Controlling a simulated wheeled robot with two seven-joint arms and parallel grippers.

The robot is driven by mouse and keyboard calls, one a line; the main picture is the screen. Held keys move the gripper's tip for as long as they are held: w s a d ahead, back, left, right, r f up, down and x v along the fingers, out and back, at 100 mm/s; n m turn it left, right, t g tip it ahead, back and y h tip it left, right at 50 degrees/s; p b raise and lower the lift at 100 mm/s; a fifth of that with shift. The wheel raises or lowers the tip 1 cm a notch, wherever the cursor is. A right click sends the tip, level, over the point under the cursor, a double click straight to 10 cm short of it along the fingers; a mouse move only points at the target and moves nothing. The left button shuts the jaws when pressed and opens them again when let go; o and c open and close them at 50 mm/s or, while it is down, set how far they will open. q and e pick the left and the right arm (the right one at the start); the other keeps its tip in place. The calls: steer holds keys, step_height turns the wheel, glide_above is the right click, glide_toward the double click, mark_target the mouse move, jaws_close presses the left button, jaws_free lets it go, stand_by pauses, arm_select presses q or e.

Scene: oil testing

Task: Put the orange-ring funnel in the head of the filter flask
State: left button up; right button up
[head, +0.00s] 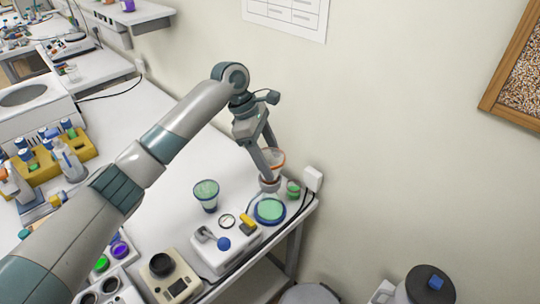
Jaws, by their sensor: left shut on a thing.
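The orange-ring funnel (276,158) is in my left gripper (270,166), near the right end of the bench. My left gripper is shut on it, and its fingers cover part of it. The filter flask (269,210), with a green-blue body and a pale head (269,185), stands directly below the funnel. I cannot tell whether the funnel touches the head or is just above it. My right gripper does not show.
A green-topped funnel-shaped cup (206,194) stands left of the flask. A white device (228,250) with a blue knob and a beige instrument (172,277) stand in front. A small green object (293,189) and the wall are close behind the flask.

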arm_select(q)
steer(key=o, duration=1)
steer(key=shift+f, duration=0.1)
steer(key=shift+o, duration=0.2)
steer(key=shift+a+r, duration=0.1)
steer(key=shift+r, duration=0.2)
steer(key=b+v, duration=0.4)
steer(key=v, duration=0.7)
steer(key=shift+r, duration=0.3)
steer(key=shift+w, duration=0.1)
